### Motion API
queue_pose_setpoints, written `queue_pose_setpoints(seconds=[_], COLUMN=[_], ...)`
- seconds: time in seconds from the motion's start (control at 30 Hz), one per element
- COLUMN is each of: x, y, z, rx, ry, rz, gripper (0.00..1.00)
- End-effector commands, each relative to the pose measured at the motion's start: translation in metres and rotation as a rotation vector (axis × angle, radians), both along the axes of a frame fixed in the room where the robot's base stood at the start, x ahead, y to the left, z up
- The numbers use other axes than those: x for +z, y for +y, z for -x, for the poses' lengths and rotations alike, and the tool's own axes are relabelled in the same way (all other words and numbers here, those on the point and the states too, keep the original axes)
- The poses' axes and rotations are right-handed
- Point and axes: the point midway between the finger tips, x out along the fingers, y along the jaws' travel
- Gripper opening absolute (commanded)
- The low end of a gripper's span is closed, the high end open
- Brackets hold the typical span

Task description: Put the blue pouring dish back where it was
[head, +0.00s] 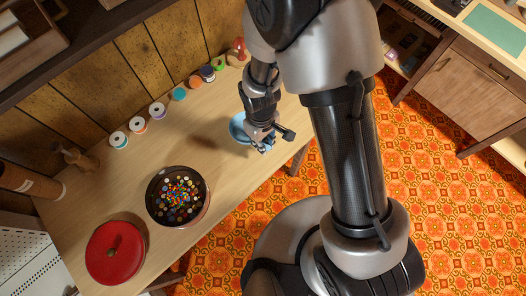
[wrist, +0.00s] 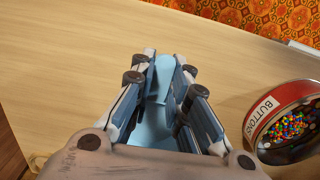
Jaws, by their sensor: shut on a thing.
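The blue pouring dish (head: 237,128) is at the right part of the wooden table, partly hidden behind my gripper (head: 264,140). In the wrist view my gripper (wrist: 163,82) has its two fingers on either side of a light blue part of the dish (wrist: 164,70), shut on it. More of the dish shows below, between the fingers. I cannot tell whether the dish rests on the table or is held just above it.
A round tin of buttons (head: 178,196), marked BUTTONS in the wrist view (wrist: 285,122), stands left of the dish. A red lid (head: 115,252) lies beyond it. Several thread spools (head: 157,110) line the back. Bare tabletop (head: 195,140) lies between dish and tin.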

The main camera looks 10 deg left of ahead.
Motion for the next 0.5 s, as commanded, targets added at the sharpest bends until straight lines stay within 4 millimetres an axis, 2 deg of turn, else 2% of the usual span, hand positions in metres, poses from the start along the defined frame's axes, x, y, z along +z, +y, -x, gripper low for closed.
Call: queue_pose_setpoints(seconds=[0.07,0.27,0.5], x=[-0.014,-0.026,-0.061], y=[0.000,0.000,0.000], z=[0.000,0.000,0.000], rx=[0.000,-0.001,-0.001], ry=[0.001,0.000,0.001], rz=[0.001,0.000,0.001], gripper=[0.00,0.00,0.00])
